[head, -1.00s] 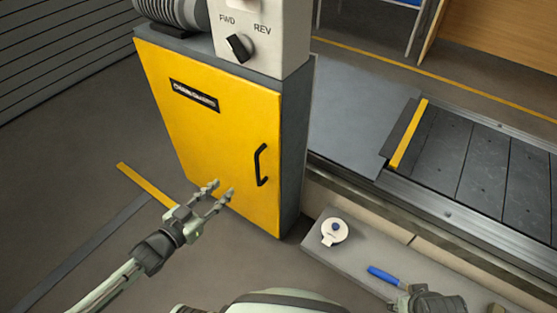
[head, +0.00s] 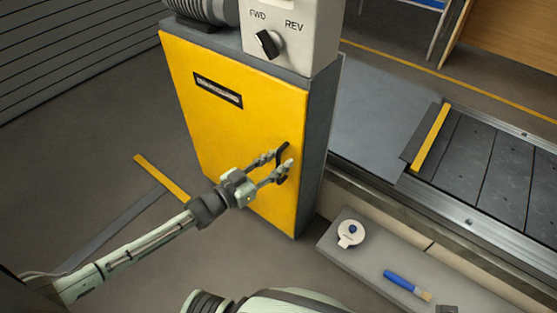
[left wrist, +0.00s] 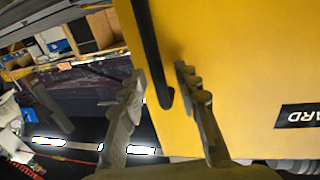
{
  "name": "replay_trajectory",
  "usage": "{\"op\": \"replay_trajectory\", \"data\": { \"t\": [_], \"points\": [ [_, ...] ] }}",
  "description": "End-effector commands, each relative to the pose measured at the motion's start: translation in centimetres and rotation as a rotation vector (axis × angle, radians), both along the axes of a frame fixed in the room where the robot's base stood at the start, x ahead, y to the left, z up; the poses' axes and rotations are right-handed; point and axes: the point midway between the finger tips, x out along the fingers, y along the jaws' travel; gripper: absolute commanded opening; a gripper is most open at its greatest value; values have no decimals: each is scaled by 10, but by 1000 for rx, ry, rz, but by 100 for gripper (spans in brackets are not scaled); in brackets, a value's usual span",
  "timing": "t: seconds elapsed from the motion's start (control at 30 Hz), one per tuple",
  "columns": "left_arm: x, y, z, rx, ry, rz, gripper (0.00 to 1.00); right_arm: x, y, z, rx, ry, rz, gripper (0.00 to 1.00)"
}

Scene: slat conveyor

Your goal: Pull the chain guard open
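The chain guard (head: 225,125) is a flat yellow door on a grey cabinet and sits closed against it. It also shows in the left wrist view (left wrist: 240,60), with part of its dark label. Its black bar handle (head: 281,160) is near the right edge. My left gripper (head: 282,163) is at the handle with its fingers apart, one on either side of the bar. In the left wrist view the handle (left wrist: 150,50) runs down between the open fingers, with visible gaps. Only a dark sliver, apparently of my right gripper, shows at the bottom edge; its fingers are hidden.
A control box (head: 300,35) with a FWD/REV knob stands on the cabinet. The slat conveyor (head: 500,170) runs to the right. A low grey ledge (head: 375,262) holds a white tape roll (head: 351,234) and a blue-handled brush (head: 405,284).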

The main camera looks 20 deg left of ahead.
Motion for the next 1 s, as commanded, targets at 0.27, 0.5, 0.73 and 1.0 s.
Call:
{"op": "replay_trajectory", "data": {
  "t": [0.27, 0.5, 0.73, 1.0],
  "points": [
    [2, -2, 0, 1, 1, 0, 32, 1, 0, 1, 0, -2, 0, 40],
    [2, -1, 0, 1, 1, 1, 4, 0, 0, 1, 0, -2, 0, 40],
    [2, -1, 0, 1, 1, 1, 0, 0, 0, 1, 0, -2, 1, 40],
    [1, 0, 0, 1, 0, -3, 0, -1, 1, 1, 1, 0, 1, 40]
  ]
}}
